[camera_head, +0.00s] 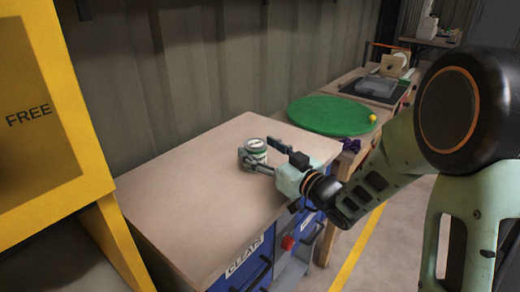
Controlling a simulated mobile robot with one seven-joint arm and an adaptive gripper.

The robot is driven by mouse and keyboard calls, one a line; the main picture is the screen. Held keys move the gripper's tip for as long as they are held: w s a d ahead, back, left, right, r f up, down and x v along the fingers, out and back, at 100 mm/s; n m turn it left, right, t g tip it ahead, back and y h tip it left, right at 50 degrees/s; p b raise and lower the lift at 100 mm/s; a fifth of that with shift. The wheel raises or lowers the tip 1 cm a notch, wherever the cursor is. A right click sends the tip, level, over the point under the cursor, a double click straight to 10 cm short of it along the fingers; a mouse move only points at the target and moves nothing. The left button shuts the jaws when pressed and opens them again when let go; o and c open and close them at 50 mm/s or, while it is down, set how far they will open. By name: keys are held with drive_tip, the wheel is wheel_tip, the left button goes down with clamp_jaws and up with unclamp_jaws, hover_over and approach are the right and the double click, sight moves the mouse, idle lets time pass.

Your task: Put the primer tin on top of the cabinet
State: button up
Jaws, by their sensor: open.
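The primer tin (255,146) is a small pale round tin with a green band. It appears to stand upright on the wooden top of the cabinet (190,190), near its back edge. My gripper (259,153) reaches in from the right, low over the top. Its jaws are open, with one finger on the near side of the tin and the other on the far right side. I cannot tell whether either finger touches the tin. The near finger hides part of its lower side.
A yellow frame with a panel marked FREE (90,130) stands at the left. Behind the cabinet is a bench with a green round board (325,115), a small yellow object (373,119) and a dark tray (375,88). The left part of the cabinet top is clear.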

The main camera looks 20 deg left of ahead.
drive_tip(key=shift+r+p, duration=0.25)
drive_tip(key=shift+p, duration=0.05)
drive_tip(key=p+v, duration=0.1)
drive_tip(key=v, duration=1.1)
drive_tip(key=shift+f+p, duration=0.1)
drive_tip(key=shift+p, duration=0.2)
drive_tip(key=shift+w, duration=0.1)
